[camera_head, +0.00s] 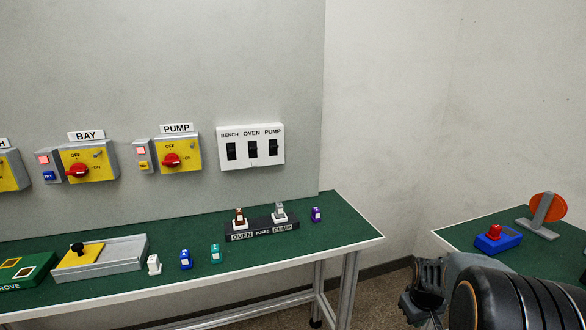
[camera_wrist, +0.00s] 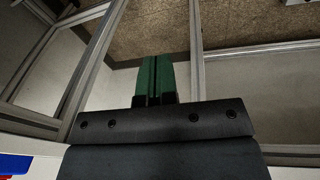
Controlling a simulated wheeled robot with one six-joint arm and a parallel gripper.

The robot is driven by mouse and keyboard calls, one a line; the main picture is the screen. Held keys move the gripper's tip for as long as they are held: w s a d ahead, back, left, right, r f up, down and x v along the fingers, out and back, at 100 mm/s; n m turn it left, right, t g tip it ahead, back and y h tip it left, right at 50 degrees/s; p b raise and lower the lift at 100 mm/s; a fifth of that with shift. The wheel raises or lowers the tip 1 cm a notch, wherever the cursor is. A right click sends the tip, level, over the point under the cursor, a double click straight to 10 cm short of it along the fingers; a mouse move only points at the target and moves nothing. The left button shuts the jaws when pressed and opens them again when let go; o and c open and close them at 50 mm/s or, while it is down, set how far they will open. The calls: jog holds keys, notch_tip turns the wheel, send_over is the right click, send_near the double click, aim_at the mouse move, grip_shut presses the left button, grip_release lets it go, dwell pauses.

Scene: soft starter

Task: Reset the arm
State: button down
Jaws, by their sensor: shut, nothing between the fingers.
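My arm shows at the lower right of the head view, with my gripper (camera_head: 424,290) beside the gap between the two tables. In the wrist view my gripper (camera_wrist: 155,80) has its two green fingers together with nothing between them. It points down toward the brown floor and grey table frame legs. It touches nothing that I can see.
A long green table (camera_head: 345,222) holds fuses, a grey tray (camera_head: 128,250) and small coloured blocks. Yellow switch boxes and a white switch panel (camera_head: 250,165) hang above. A second table (camera_head: 460,236) at right bears a blue box with a red button (camera_head: 497,238) and an orange disc (camera_head: 547,207).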

jog(key=s+a+r+p, duration=0.4)
jog(key=a+r, duration=0.2)
jog(key=r, duration=0.2)
jog(key=s+a+r+m+t+y+p, duration=0.1)
jog(key=s+a+r+p, duration=0.3)
jog(key=r, duration=0.5)
jog(key=s+a+r+p, duration=0.4)
jog(key=a+r, duration=0.3)
jog(key=r, duration=0.2)
jog(key=shift+a+r+m+t+p, duration=0.2)
jog(key=shift+a+m+t+p, duration=0.15)
jog(key=shift+p, duration=0.45)
